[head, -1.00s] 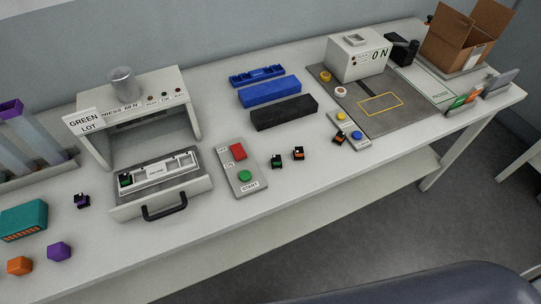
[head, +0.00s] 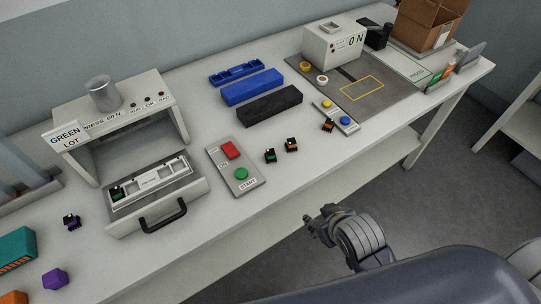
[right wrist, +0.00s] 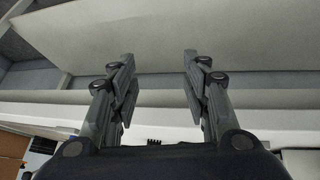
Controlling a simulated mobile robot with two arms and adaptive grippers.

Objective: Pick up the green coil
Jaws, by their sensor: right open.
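A small black coil with green (head: 270,156) stands on the table, just right of the switch panel. A second green-marked coil (head: 117,192) sits at the left end of the white fixture in the press drawer. My right gripper (head: 312,224) is in front of the table's front edge, apart from both coils. In the right wrist view my right gripper (right wrist: 155,72) has its two fingers spread, with nothing between them. My left gripper is not in view.
An orange-marked coil (head: 291,145) stands close to the right of the green one. The switch panel (head: 222,160) with red and green buttons is to its left. The press (head: 163,100) stands at left with its drawer (head: 188,203) out. Blue (head: 252,86) and black (head: 270,106) blocks lie behind.

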